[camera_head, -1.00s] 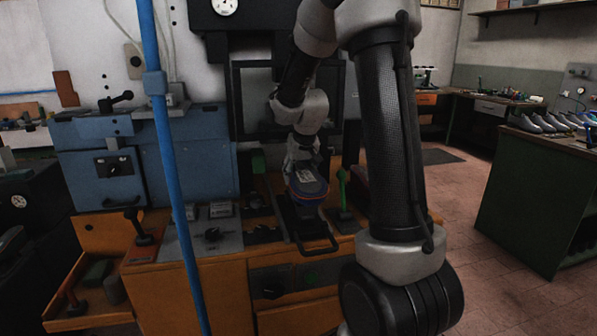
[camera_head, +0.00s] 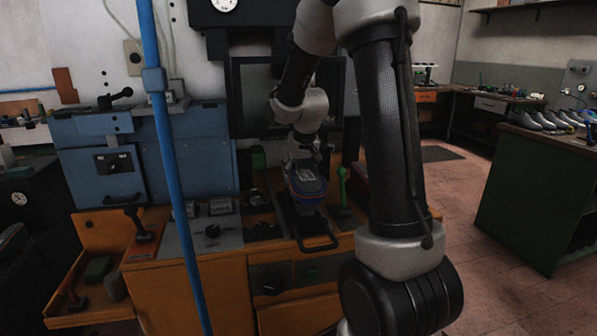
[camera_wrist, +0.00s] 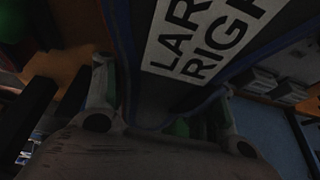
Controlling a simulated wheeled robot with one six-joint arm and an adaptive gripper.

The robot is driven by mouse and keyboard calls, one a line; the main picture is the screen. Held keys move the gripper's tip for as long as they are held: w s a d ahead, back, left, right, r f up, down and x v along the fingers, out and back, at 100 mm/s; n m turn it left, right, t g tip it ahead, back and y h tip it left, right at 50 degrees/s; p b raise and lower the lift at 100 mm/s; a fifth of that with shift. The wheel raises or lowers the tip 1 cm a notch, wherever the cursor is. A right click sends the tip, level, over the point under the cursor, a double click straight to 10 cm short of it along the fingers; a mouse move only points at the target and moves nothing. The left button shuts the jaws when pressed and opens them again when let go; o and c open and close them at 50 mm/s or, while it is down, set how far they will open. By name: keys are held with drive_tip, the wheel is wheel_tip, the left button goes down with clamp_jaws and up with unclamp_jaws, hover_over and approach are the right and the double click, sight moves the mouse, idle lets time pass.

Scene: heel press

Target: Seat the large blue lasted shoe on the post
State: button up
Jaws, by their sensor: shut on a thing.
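The large blue lasted shoe (camera_head: 309,192) is above the black sliding tray (camera_head: 318,243) at the middle of the orange bench. Its white label (camera_wrist: 205,40) reads "LAR…" and "RIGH…" in the wrist view, cut off by the frame edge. My gripper (camera_head: 305,163) is shut on the shoe from the far side. In the wrist view my gripper's fingers (camera_wrist: 165,105) stand on both sides of the shoe's narrow end. The post is not visible, and whether the shoe touches anything beneath it cannot be told.
A green-handled lever (camera_head: 342,185) stands close to the right of the shoe. A blue machine box (camera_head: 150,155) and a grey control panel (camera_head: 212,235) are on the left. A blue upright pole (camera_head: 170,150) crosses the view. More shoes (camera_head: 545,120) lie on the green bench at right.

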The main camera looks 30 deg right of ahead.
drive_tip(key=shift+f, duration=0.15)
drive_tip(key=o, duration=1.3)
drive_tip(key=shift+f, duration=0.1)
drive_tip(key=v, duration=1.2)
drive_tip(key=shift+n+g, duration=0.5)
drive_tip(key=shift+g, duration=0.3)
drive_tip(key=s+f, duration=0.1)
drive_tip(key=s, duration=0.1)
drive_tip(key=s+f, duration=0.1)
drive_tip(key=s, duration=0.1)
drive_tip(key=s+a, duration=0.1)
drive_tip(key=s, duration=0.1)
drive_tip(key=shift+s+f, duration=0.15)
drive_tip(key=shift+f, duration=0.25)
drive_tip(key=s+a+r, duration=0.1)
drive_tip(key=s, duration=0.5)
drive_tip(key=s+a+r+n+t, duration=0.1)
drive_tip(key=s+a, duration=0.1)
drive_tip(key=s, duration=0.5)
drive_tip(key=s+a+r+n+y, duration=0.1)
drive_tip(key=s+a, duration=0.1)
drive_tip(key=s, duration=0.5)
drive_tip(key=shift+a+r+t, duration=0.1)
drive_tip(key=shift+r+t, duration=0.2)
drive_tip(key=shift+r, duration=0.05)
